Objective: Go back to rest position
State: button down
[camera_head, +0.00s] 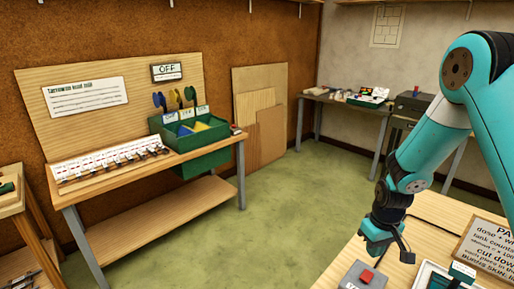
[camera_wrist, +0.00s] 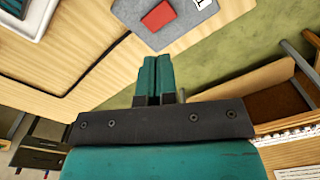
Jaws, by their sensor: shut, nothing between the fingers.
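My gripper (camera_head: 382,250) hangs at the lower right of the head view, at the end of my teal arm, above the near wooden table (camera_head: 436,208). In the wrist view my gripper (camera_wrist: 156,58) has its two teal fingers together, with nothing between them. The red button also shows in the head view (camera_head: 367,275), below and left of my gripper. I see no contact between the gripper and the box.
A sign board (camera_head: 488,246) and a white tray (camera_head: 432,275) are on the near table. A wooden bench (camera_head: 150,167) with a green bin (camera_head: 195,140) stands at the left. Another bench (camera_head: 340,101) is at the back. Green floor (camera_head: 265,205) between them is clear.

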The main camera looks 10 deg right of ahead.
jog(key=s+a+r+n+y+b, duration=0.2)
jog(key=s+a+r+b, duration=0.3)
jog(key=a+r, duration=0.75)
jog(key=s+a+r+n+y+b, duration=0.1)
jog(key=s+a, duration=0.3)
jog(key=s, duration=0.4)
jog(key=s+a+r+n+y+b, duration=0.1)
jog(key=s+a+r+n, duration=0.1)
jog(key=s+a, duration=0.3)
jog(key=s+r, duration=0.1)
jog(key=s, duration=0.3)
jog(key=shift+s+r+n+b, duration=0.15)
jog(key=shift+r+n+b, duration=0.15)
jog(key=shift+r+b, duration=0.05)
jog(key=shift+d, duration=0.1)
